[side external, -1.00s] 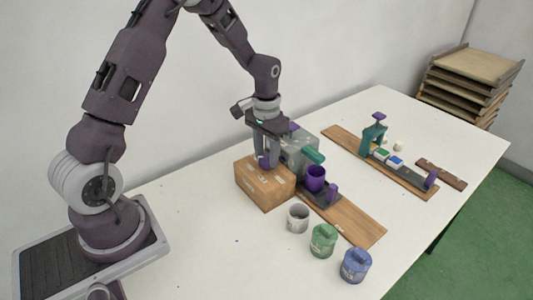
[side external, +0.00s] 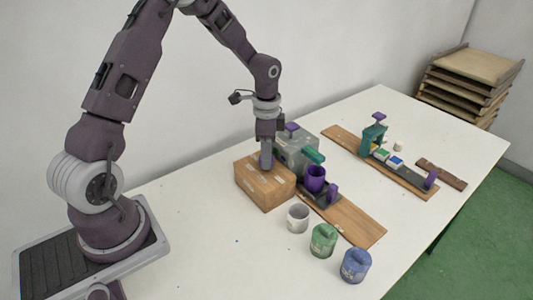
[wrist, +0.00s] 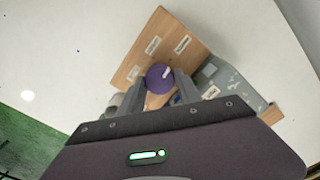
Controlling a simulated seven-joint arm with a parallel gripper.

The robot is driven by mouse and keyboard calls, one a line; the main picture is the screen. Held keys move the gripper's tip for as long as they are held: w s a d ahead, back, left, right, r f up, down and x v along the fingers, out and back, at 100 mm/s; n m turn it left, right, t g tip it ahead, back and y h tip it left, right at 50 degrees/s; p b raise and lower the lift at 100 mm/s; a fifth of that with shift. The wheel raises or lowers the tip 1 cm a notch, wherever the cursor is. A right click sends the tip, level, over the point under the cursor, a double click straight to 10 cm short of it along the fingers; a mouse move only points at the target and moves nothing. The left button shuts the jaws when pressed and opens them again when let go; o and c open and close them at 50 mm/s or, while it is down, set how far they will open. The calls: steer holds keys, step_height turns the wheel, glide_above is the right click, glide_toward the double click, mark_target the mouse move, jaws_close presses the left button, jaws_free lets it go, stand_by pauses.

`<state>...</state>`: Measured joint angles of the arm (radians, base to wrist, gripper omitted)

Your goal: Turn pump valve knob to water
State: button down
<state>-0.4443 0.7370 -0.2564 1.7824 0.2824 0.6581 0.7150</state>
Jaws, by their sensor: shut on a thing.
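The pump valve knob (wrist: 160,77) is a round purple knob on a wooden box (wrist: 150,38). A white pointer mark on it points up and right in the wrist view, roughly toward one of several small white labels; their lettering is too small to read. The wooden box also shows in the side view (side external: 265,190). My gripper (side external: 266,163) points straight down onto the box top. In the wrist view its fingers (wrist: 163,85) are shut on the knob, one on each side. In the side view the fingers hide the knob.
A grey machine (side external: 298,152) stands close behind the box, with a purple cup (side external: 315,178) beside it on a wooden board (side external: 355,226). White (side external: 298,218), green (side external: 323,240) and blue (side external: 356,265) pots stand in front. The table's left part is clear.

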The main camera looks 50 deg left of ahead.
steer(key=shift+m, duration=0.7)
steer(key=c, duration=0.8)
jaws_free()
steer(key=shift+c, duration=0.2)
steer(key=shift+r, duration=0.1)
step_height(320, 180, up, 6)
steer(key=shift+r, duration=0.45)
